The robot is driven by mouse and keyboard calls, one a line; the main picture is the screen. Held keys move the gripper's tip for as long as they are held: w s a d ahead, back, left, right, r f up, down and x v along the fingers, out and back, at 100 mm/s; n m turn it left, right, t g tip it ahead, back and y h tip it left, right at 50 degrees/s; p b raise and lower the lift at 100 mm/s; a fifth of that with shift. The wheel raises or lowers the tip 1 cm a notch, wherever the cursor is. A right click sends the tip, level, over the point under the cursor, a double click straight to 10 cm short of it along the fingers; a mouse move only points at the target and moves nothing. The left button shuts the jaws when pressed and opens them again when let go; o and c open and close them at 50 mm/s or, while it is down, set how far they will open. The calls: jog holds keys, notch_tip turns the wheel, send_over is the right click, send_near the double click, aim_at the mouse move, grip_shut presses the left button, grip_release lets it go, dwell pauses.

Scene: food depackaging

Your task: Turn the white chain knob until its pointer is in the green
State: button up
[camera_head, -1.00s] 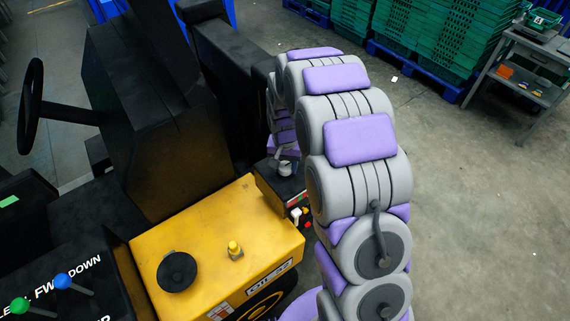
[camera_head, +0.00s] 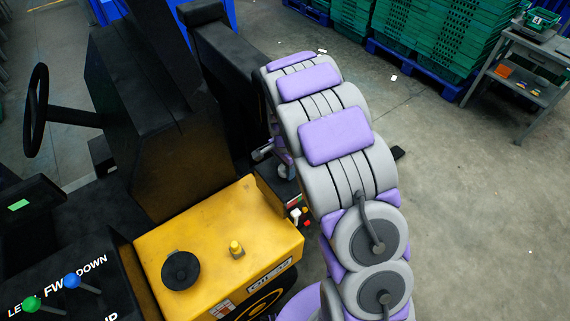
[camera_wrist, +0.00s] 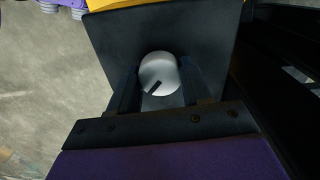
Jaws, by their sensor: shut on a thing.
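The white knob (camera_wrist: 160,68) is near the middle of the wrist view, round and pale with a short black pointer mark (camera_wrist: 154,88). The pointer slants toward the lower left of that picture. My gripper (camera_wrist: 158,82) is shut on the knob, with one dark finger on its left side and one on its right. No green zone shows around the knob in the wrist view. In the head view my arm bends down beside the yellow machine (camera_head: 210,235), and my gripper is not clear there.
A dark panel (camera_wrist: 165,30) lies behind the knob. Red and white small controls (camera_head: 298,212) sit on the machine's side. A steering wheel (camera_head: 37,110) is at left. Green crates (camera_head: 430,40) and a grey cart (camera_head: 530,75) stand at the back right. The floor at right is clear.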

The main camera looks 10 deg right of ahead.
jog(key=m+p, duration=0.2)
jog(key=m, duration=0.2)
jog(key=shift+w+r+m, duration=0.1)
jog(key=shift+r+m, duration=0.05)
jog(key=shift+m, duration=0.15)
jog(key=m+p, duration=0.2)
jog(key=m, duration=0.1)
jog(key=shift+m, duration=0.4)
jog(key=m+p, duration=0.1)
jog(key=m, duration=0.2)
jog(key=shift+w+m+p, duration=0.1)
jog(key=shift+m+p, duration=0.7)
jog(key=shift+m, duration=1.2)
jog(key=o, duration=1.1)
jog(key=shift+a, duration=0.1)
jog(key=shift+c, duration=0.2)
